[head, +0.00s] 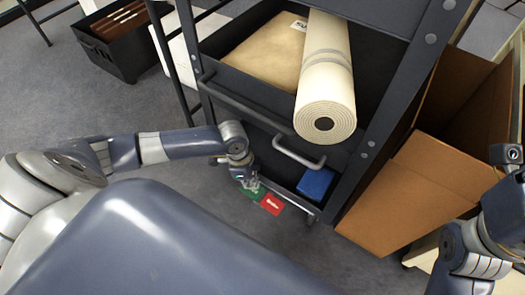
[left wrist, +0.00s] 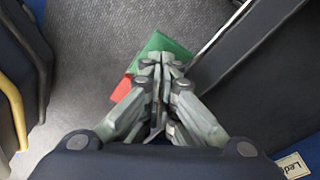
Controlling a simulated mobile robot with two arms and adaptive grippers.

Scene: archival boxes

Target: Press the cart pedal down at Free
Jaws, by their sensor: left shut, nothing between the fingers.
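The cart (head: 370,140) is a dark shelf unit with a handle (head: 298,154) on its lower drawer. Its pedal sits low near the floor, with a green half (head: 250,195) and a red half (head: 272,204) with white lettering too small to read. The left wrist view also shows the green half (left wrist: 172,44) and the red half (left wrist: 122,90). My left gripper (head: 250,184) is shut and empty, fingertips pointing down over the green half and partly covering it. Whether they touch it I cannot tell. My right gripper is out of view; only its arm shows at right.
A cream roll (head: 325,100) lies on the cart's upper tray and juts forward. A blue box (head: 316,182) is in the lower drawer. An open cardboard box (head: 420,190) stands right of the cart. A black crate (head: 115,45) is at back left.

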